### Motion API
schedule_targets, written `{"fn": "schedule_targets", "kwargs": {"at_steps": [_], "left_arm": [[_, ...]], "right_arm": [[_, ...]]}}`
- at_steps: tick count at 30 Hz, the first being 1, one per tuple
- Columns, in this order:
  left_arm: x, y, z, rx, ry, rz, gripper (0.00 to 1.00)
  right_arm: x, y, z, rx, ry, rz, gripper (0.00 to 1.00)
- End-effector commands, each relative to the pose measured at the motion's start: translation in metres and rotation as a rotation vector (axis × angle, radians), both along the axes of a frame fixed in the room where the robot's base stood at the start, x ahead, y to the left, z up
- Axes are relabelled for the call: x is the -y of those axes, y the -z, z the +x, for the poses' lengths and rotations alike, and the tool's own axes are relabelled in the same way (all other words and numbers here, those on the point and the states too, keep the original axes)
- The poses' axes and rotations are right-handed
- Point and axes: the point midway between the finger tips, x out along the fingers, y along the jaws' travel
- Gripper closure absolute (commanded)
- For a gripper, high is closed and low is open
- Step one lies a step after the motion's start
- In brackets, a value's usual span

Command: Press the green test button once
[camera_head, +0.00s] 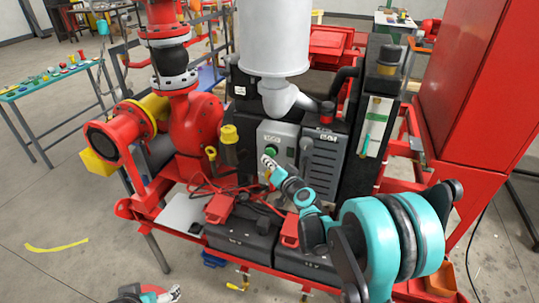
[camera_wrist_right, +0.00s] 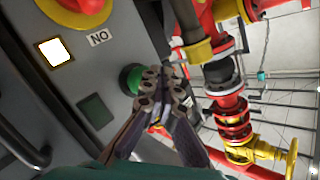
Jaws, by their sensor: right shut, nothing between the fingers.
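The green test button (camera_wrist_right: 130,79) is a round green cap on the grey control panel in the right wrist view, partly covered by the fingertips. In the head view, the panel (camera_head: 284,135) stands at the middle of the skid, and a bit of the green button (camera_head: 270,151) shows just above the gripper. My right gripper (camera_head: 268,161) is shut and empty, its tips close in front of the button; they also show in the right wrist view (camera_wrist_right: 164,92). I cannot tell whether they touch the button. My left gripper (camera_head: 174,293) is at the bottom edge, too small to judge.
A lit square lamp (camera_wrist_right: 54,52), a dark green square (camera_wrist_right: 96,111) and a red-and-yellow knob (camera_wrist_right: 78,10) sit on the panel. Black batteries (camera_head: 241,232) with red clamps and cables lie below. Red pump piping (camera_head: 195,125) stands left; a red cabinet (camera_head: 490,80) stands right.

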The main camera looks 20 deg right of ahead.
Motion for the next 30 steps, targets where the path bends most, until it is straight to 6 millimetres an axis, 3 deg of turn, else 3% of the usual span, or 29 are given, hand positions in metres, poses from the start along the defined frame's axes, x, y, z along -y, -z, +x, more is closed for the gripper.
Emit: {"fn": "schedule_targets", "kwargs": {"at_steps": [30], "left_arm": [[0.0, 0.0019, 0.0, 0.0, 0.0, 0.0, 0.17]], "right_arm": [[0.0048, -0.0002, 0.007, 0.0, 0.0, 0.0, 1.0]]}}
